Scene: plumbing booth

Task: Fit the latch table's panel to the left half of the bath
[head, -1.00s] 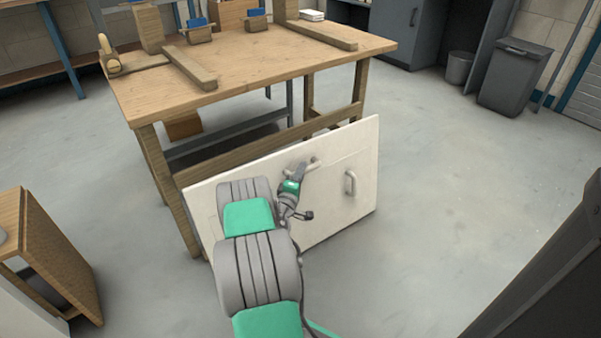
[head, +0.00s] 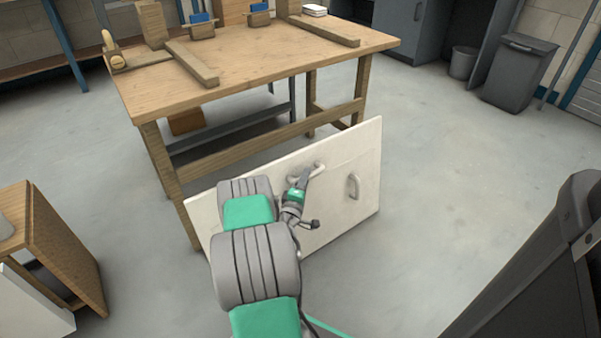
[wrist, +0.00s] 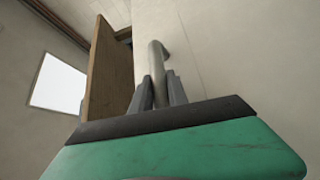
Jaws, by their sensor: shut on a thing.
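The white panel (head: 345,150) stands upright in front of the latch table (head: 270,70), with two handles on its near face. My gripper (head: 308,176) is shut on one of them, the left handle (head: 296,177); the right handle (head: 353,187) is free. In the wrist view the two fingers of my gripper (wrist: 160,92) sit on either side of the grey bar of the held handle (wrist: 157,57). My arm hides the lower left part of the panel. I cannot tell whether its bottom edge touches the floor. The bath is not recognisable in these views.
A wooden cabinet (head: 60,245) stands at the left, with a pale panel edge by it. A dark object (head: 540,265) fills the lower right. A bin (head: 520,72) and a small bucket (head: 463,62) are at the back right. The floor right of the panel is clear.

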